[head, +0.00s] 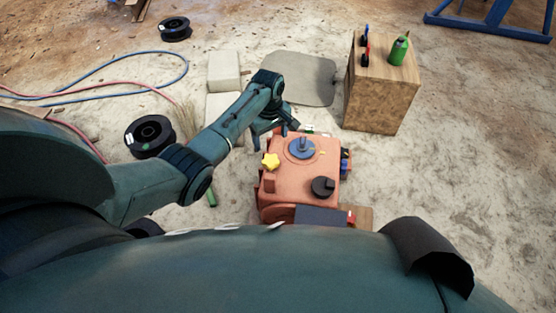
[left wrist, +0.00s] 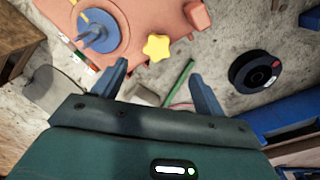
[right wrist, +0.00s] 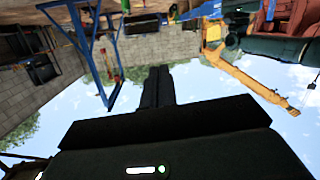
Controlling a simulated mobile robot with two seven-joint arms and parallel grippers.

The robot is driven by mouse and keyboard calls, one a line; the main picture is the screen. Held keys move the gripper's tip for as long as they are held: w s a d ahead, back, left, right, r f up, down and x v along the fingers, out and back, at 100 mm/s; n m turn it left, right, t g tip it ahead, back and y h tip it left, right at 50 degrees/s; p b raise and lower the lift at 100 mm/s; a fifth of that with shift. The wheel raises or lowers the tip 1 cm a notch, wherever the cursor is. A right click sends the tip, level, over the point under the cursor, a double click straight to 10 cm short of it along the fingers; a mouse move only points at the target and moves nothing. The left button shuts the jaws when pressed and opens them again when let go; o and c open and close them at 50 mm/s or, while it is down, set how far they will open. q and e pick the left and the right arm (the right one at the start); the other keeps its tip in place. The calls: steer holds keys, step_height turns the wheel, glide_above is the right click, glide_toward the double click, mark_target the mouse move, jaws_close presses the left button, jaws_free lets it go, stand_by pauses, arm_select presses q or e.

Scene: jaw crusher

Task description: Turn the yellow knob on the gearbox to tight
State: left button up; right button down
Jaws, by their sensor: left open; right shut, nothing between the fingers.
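The orange gearbox (head: 290,178) stands on the ground in the middle of the head view. The yellow star-shaped knob (head: 271,161) is on its left side; it also shows in the left wrist view (left wrist: 156,47). A blue round dial (head: 301,149) with a raised handle and a black knob (head: 323,187) are also on its top. My left gripper (head: 285,129) is open and empty, close to the gearbox's far left edge. In the left wrist view the yellow knob lies beyond the fingertips (left wrist: 158,72), apart from them. My right gripper (right wrist: 158,70) is shut and empty, pointing away towards a wall and sky.
A wooden block (head: 381,85) with a green bottle (head: 398,50) stands right of a grey mat (head: 300,78). Black spools (head: 150,135) and hoses (head: 110,93) lie at the left. Pale blocks (head: 224,70) lie behind my left arm. Sandy ground at the right is clear.

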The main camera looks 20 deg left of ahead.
arm_select(q)
steer(key=shift+n, duration=0.3)
steer(key=f+b, duration=0.2)
steer(key=f, duration=0.2)
steer(key=f+b, duration=0.5)
steer(key=f, duration=0.2)
steer(key=shift+w+a+f, duration=0.1)
steer(key=shift+w+f, duration=0.25)
steer(key=shift+f+b, duration=0.5)
steer(key=shift+f, duration=0.1)
arm_select(e)
steer(key=shift+w+a+n+t+y, duration=0.15)
steer(key=shift+a+n+t+y, duration=0.15)
steer(key=shift+a+t+y, duration=0.4)
steer(key=shift+w+a+n+t+y, duration=0.1)
steer(key=shift+a+n+t+y, duration=0.3)
steer(key=shift+t+y, duration=0.5)
steer(key=shift+a, duration=0.1)
arm_select(q)
steer(key=c, duration=1)
